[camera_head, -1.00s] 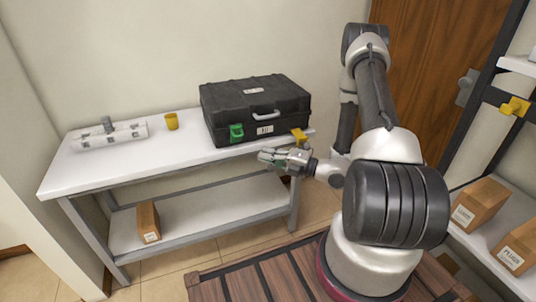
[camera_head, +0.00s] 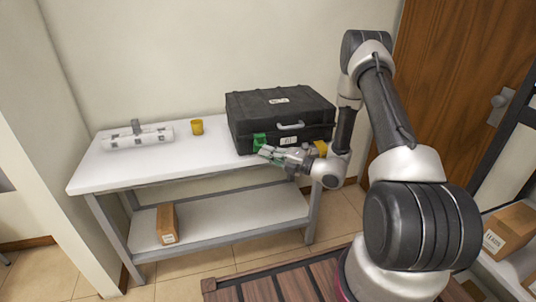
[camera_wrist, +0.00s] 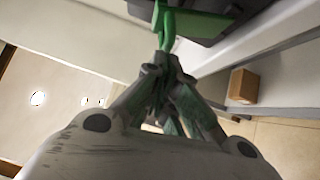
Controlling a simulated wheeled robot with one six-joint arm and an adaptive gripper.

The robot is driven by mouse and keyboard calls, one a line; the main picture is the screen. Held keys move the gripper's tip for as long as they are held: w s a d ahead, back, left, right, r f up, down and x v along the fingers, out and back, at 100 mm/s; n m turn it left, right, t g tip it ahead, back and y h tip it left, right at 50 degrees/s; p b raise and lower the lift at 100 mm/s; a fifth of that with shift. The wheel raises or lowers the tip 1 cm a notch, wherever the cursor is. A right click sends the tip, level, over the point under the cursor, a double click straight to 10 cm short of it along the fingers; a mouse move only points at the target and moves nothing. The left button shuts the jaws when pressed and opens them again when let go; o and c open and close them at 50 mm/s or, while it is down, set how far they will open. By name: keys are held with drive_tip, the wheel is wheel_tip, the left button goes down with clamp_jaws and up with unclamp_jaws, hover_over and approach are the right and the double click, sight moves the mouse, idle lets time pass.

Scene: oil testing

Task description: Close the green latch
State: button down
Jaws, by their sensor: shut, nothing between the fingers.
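The black case (camera_head: 280,112) stands closed-looking on the white table. Its green latch (camera_head: 259,141) is on the left part of the case's front side. My gripper (camera_head: 268,152) is shut and empty, with its fingertips right by the lower part of the latch. In the wrist view the green latch (camera_wrist: 200,22) is at the top, with a green loop hanging from it. My gripper's fingertips (camera_wrist: 164,62) are just below that loop; I cannot tell whether they touch it. Whether the latch is fully fastened is unclear.
A yellow cup (camera_head: 197,127) and a white rack-like device (camera_head: 138,138) stand on the white table (camera_head: 98,172) left of the case. A yellow piece (camera_head: 321,148) is at the case's right front corner. A cardboard box (camera_head: 167,223) is on the lower shelf.

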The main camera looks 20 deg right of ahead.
sight(265, 140)
drive_tip(key=w+r+m, duration=0.1)
drive_tip(key=w+r+m+g+h, duration=0.1)
drive_tip(key=r, duration=0.1)
drive_tip(key=shift+w+r+h, duration=0.3)
drive_tip(key=shift+w, duration=0.05)
drive_tip(key=shift+s, duration=0.1)
